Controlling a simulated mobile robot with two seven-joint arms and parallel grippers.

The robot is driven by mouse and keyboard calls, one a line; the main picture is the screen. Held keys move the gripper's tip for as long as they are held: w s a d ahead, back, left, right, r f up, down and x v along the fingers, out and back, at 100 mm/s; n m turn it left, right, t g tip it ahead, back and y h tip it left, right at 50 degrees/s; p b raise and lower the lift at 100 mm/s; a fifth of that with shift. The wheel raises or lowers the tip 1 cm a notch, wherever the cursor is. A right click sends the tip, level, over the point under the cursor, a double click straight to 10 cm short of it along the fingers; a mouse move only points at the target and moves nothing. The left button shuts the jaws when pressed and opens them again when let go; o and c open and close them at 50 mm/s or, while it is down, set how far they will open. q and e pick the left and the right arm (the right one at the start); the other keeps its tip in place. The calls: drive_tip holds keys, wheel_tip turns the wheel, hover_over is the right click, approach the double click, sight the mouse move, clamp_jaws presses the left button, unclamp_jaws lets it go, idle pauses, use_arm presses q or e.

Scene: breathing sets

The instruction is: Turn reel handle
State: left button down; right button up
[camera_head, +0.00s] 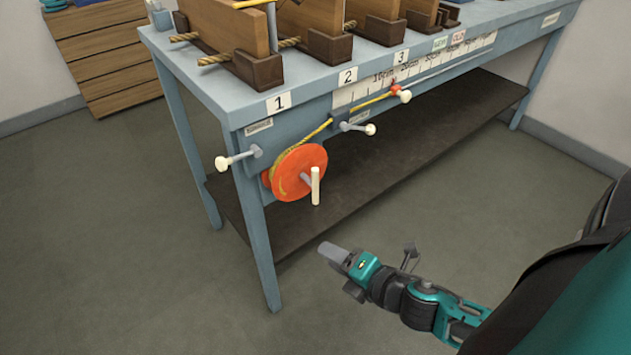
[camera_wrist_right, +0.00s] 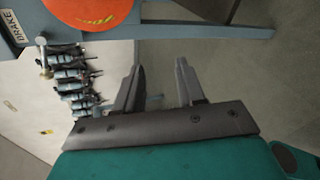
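The orange reel (camera_head: 290,172) is mounted on the front of the blue bench near its left front leg. Its white upright handle (camera_head: 315,186) sticks out from the face on a grey arm. A yellow rope runs from the reel up to the right. My right gripper (camera_head: 338,266) is below and to the right of the handle, apart from it. In the right wrist view its two fingers (camera_wrist_right: 158,68) are spread with nothing between them. Part of the orange reel (camera_wrist_right: 98,8) shows at the top there; its handle is not visible. My left gripper is not in view.
The blue bench (camera_head: 185,60) carries wooden blocks in brown holders. White-tipped levers (camera_head: 238,158) and (camera_head: 358,128) flank the reel. A dark lower shelf (camera_head: 400,142) lies under the bench. A wooden drawer unit (camera_head: 110,60) stands behind left. The floor in front is clear.

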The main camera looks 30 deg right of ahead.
wheel_tip(320, 180, up, 3)
drive_tip(key=d+n+t+h+b, duration=0.1)
drive_tip(key=d+n+t+h, duration=0.15)
drive_tip(key=n, duration=0.45)
drive_tip(key=n+t+h, duration=0.2)
drive_tip(key=n, duration=0.2)
approach(317, 181)
drive_tip(key=w, duration=0.7)
drive_tip(key=w+d, duration=0.1)
drive_tip(key=w, duration=0.2)
drive_tip(key=shift+w+d, duration=0.15)
drive_tip(key=shift+w, duration=0.2)
clamp_jaws()
